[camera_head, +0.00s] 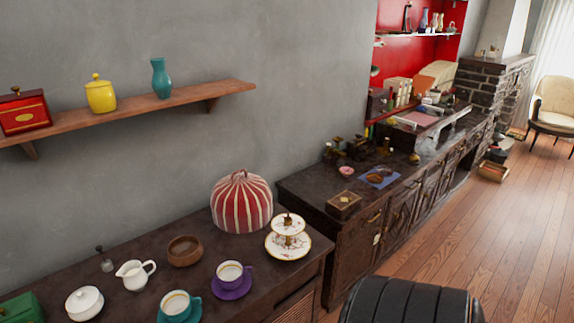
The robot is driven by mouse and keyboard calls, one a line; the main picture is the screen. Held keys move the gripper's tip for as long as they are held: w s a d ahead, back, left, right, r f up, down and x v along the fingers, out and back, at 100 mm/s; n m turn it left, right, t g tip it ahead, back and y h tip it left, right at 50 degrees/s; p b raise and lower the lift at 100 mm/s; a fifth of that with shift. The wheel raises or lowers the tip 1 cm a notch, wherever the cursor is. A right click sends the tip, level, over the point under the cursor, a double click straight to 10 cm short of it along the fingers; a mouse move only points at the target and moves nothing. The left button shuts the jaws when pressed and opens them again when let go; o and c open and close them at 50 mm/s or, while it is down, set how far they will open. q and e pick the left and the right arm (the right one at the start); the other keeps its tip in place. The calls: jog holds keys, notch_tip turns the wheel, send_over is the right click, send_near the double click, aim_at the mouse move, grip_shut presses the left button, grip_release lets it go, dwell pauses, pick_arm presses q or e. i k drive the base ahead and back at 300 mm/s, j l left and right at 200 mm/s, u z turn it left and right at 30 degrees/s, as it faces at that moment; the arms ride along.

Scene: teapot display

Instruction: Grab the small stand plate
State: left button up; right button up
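A two-tiered white plate stand with gold-coloured rims stands upright near the right end of the dark wooden cabinet top (235,270). Its small upper plate (279,228) sits above a wider lower plate (288,253). A small brown piece shows at its centre, too small to make out. The stand is just right of a red and white striped tea cosy (241,203), and I cannot tell if they touch. Neither of my grippers is in view.
A black ribbed padded object (410,302) is at bottom right. Wooden floor (510,240) is open at right.

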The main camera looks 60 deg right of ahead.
aim_at(280, 224)
jog(key=z, duration=1.85)
